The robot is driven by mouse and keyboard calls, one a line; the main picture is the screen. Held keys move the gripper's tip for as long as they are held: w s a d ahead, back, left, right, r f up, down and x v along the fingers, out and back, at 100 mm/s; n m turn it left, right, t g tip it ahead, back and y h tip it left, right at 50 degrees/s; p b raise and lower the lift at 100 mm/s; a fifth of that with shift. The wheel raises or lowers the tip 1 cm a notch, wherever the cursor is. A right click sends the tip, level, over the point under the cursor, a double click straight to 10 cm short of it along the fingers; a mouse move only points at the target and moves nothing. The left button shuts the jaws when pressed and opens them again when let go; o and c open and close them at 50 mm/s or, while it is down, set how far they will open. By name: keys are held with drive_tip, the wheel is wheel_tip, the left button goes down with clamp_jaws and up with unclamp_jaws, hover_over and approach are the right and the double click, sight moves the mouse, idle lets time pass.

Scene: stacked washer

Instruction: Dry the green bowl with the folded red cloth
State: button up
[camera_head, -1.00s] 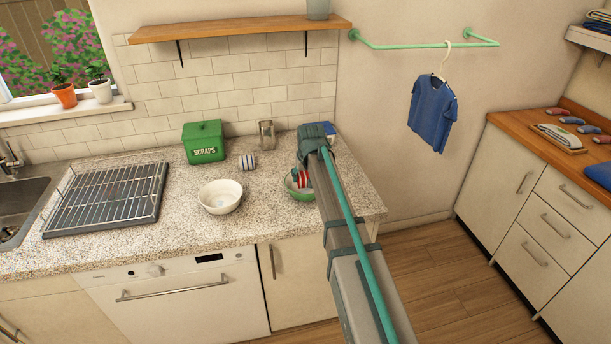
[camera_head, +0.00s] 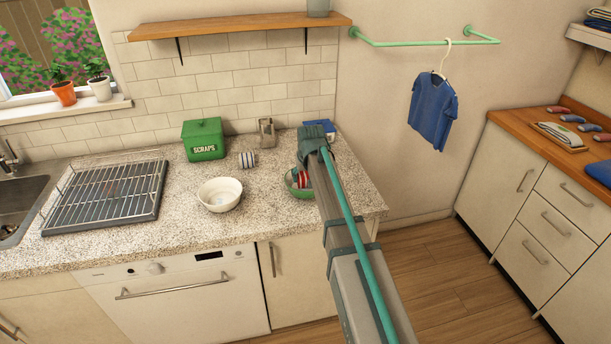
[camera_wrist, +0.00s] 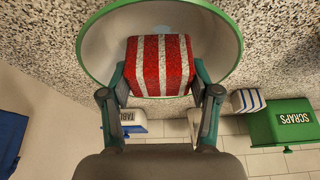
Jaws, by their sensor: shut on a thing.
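The green bowl (camera_head: 296,190) stands on the speckled counter, partly hidden behind my arm in the head view. In the wrist view the bowl (camera_wrist: 228,28) shows a green rim and a pale inside. The folded red cloth (camera_wrist: 160,62), red with white stripes, is between the fingers of my gripper (camera_wrist: 160,85), which is shut on it. The cloth is over the bowl's opening, within the rim as seen from the wrist. I cannot tell whether it touches the bowl's inner surface. In the head view only a small part of the cloth (camera_head: 303,179) shows.
A blue-topped box (camera_head: 319,129) is behind my gripper. A dish rack (camera_head: 107,197) is at the left.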

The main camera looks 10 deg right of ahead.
drive_tip(key=shift+f+b, duration=0.4)
drive_tip(key=shift+f, duration=0.55)
drive_tip(key=shift+s+d+r, duration=0.1)
drive_tip(key=shift+s+d, duration=0.1)
drive_tip(key=shift+s+d, duration=0.2)
idle(0.3)
drive_tip(key=shift+w, duration=0.8)
idle(0.4)
drive_tip(key=shift+a, duration=0.35)
drive_tip(key=shift+a, duration=0.35)
drive_tip(key=shift+a, duration=0.15)
drive_tip(key=shift+s, duration=0.35)
idle(0.4)
